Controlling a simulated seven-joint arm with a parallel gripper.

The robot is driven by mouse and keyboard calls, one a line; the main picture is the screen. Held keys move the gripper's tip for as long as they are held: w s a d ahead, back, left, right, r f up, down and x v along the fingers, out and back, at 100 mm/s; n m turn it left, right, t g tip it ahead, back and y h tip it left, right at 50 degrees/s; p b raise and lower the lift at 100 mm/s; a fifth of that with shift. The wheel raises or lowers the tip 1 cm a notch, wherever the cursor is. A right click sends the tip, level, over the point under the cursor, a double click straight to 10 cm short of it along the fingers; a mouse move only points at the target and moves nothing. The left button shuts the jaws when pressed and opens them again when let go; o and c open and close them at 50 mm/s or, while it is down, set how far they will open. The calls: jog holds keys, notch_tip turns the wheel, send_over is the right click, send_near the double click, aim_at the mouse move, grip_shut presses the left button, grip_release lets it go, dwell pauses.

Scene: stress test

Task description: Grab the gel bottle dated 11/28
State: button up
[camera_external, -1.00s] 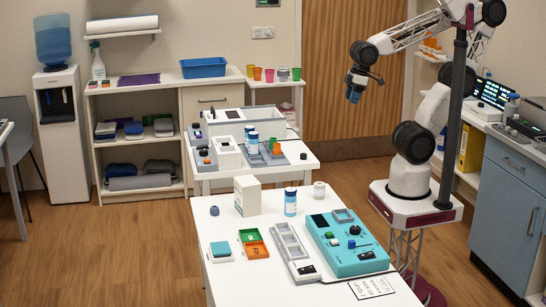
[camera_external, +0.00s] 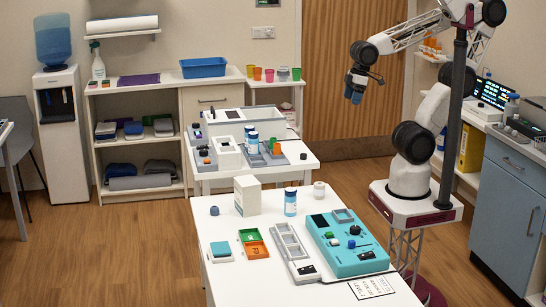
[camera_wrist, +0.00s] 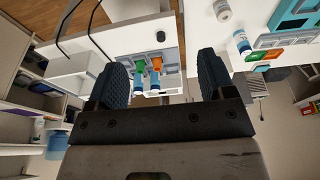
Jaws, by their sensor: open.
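A blue-and-white bottle (camera_external: 290,202) stands upright on the front table, beside a white box. Another blue-topped bottle (camera_external: 253,143) stands on the back table, with a second one close behind it, partly hidden. No date is legible on any bottle. In the wrist view, one bottle (camera_wrist: 243,42) shows at upper right, and small blue-and-white bottles (camera_wrist: 155,82) show between the fingers, at a distance. My gripper (camera_external: 355,92) hangs in the air right of the back table, pointing down, away from all bottles. Its fingers (camera_wrist: 165,75) are apart and empty.
The front table (camera_external: 222,280) also carries a white box (camera_external: 247,195), a white roll (camera_external: 319,189), a teal device (camera_external: 350,262), a grey tray (camera_external: 290,240) and a green-and-orange tray (camera_external: 254,251). A grey-white device (camera_external: 228,153) stands on the back table. Open air surrounds my gripper.

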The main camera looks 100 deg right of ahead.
jog(key=m+g+y, duration=0.1)
jog(key=m+y, duration=1.2)
jog(key=m, duration=0.6)
send_near(289, 191)
jog(key=f, duration=0.1)
jog(key=s+f, duration=0.1)
jog(key=f, duration=0.3)
jog(key=shift+s+a+f, duration=0.2)
jog(key=shift+s+a, duration=0.05)
jog(key=shift+s, duration=0.1)
jog(key=shift+w+a+f+m, duration=0.1)
jog(key=shift+w+f+m, duration=0.2)
jog(key=shift+w+f, duration=0.15)
jog(key=shift+y, duration=0.3)
jog(key=shift+f, duration=0.1)
jog(key=shift+x, duration=1.25)
jog(key=shift+a, duration=0.1)
